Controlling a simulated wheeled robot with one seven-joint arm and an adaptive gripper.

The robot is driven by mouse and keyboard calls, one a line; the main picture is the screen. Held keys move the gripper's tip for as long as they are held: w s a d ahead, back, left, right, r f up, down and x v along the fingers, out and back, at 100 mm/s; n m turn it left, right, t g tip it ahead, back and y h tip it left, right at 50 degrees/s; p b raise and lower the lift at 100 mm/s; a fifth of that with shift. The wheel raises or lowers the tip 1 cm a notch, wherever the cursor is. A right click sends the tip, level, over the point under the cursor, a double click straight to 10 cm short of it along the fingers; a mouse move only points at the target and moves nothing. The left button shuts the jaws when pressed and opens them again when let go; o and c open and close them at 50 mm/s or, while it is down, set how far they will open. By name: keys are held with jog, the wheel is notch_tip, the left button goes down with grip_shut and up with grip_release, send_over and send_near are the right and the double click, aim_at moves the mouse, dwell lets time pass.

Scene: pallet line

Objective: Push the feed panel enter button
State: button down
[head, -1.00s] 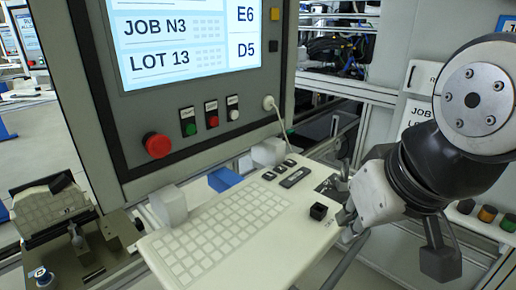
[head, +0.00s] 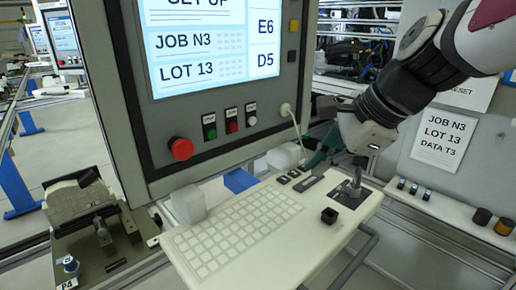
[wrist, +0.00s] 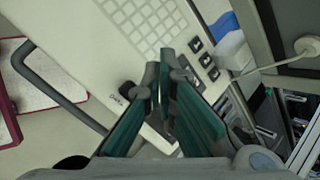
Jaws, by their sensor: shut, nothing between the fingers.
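A grey panel (head: 215,165) with a lit screen stands above a pale keyboard shelf (head: 290,262). Under the screen are a red mushroom button (head: 181,149) and green (head: 210,132), red (head: 232,126) and white (head: 252,121) buttons; their small labels are unreadable. The shelf has a keypad (head: 232,232), several small dark keys (head: 283,179) and a raised black square piece (head: 329,215), also in the wrist view (wrist: 127,88). I cannot tell which is enter.
A rail (head: 358,255) runs along the shelf's right front side. A machine fixture (head: 85,225) stands at the left. A white plug and cable (head: 285,109) hang on the panel's right side. At the right, a ledge carries several knobs (head: 481,217).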

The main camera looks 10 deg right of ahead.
jog(key=w+m+y, duration=0.1)
jog(key=w+m, duration=0.5)
jog(key=m, duration=0.2)
jog(key=m+t+y+p, duration=0.1)
jog(key=m+t+p, duration=0.1)
jog(key=m, duration=0.9)
send_over(312, 180)
jog(key=shift+w+f, duration=0.1)
jog(key=shift+n, duration=0.3)
notch_tip(312, 180, down, 6)
jog(key=b, duration=0.5)
jog(key=shift+w+f, duration=0.1)
jog(key=shift+w, duration=0.05)
jog(key=shift+f+b, duration=0.75)
jog(key=shift+f, duration=0.55)
jog(key=shift+s+f, duration=0.15)
jog(key=shift+s, duration=0.05)
jog(key=shift+f, duration=0.3)
